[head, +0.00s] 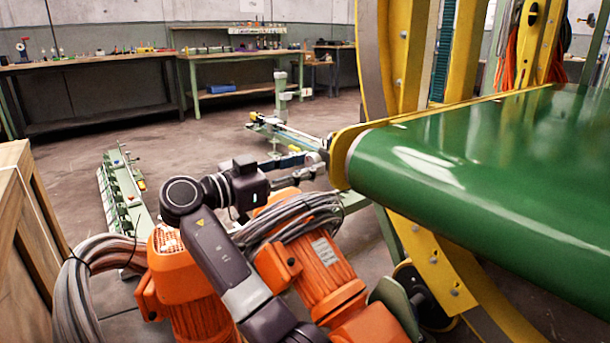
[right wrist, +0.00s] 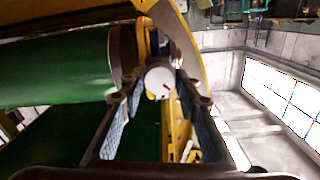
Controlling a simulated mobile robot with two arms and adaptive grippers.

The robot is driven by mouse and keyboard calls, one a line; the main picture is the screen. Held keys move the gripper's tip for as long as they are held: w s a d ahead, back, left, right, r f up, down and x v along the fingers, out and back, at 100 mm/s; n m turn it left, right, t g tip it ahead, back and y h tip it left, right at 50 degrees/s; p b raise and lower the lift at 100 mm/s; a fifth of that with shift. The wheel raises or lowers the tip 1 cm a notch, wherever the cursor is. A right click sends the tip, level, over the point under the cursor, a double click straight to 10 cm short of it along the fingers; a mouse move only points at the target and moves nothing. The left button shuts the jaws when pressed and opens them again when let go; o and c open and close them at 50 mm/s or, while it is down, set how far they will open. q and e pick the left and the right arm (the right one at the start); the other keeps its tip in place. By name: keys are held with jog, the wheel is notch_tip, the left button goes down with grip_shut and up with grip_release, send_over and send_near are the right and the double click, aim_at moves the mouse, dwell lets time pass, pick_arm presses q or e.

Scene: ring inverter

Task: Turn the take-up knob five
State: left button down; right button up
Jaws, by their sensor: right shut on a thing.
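The take-up knob (right wrist: 160,83) shows in the right wrist view as a white round face with a short red mark, beside the end of the green belt roller (right wrist: 60,75). My right gripper (right wrist: 159,90) has one finger on each side of the knob and is shut on it. In the head view my right gripper (head: 316,166) reaches to the near end of the green conveyor belt (head: 450,160), by its yellow side plate (head: 345,135). My left gripper is in neither view.
Orange motors (head: 315,255) with grey cable bundles lie below my right arm. A wooden crate (head: 20,230) stands at the left. A yellow frame (head: 400,50) rises behind the belt.

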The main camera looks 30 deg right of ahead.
jog(key=shift+f+m, duration=0.1)
jog(key=shift+m, duration=0.2)
jog(key=o, duration=1.2)
jog(key=shift+c, duration=0.2)
jog(key=shift+a, duration=0.1)
jog(key=a, duration=1.2)
jog(key=shift+s, duration=0.45)
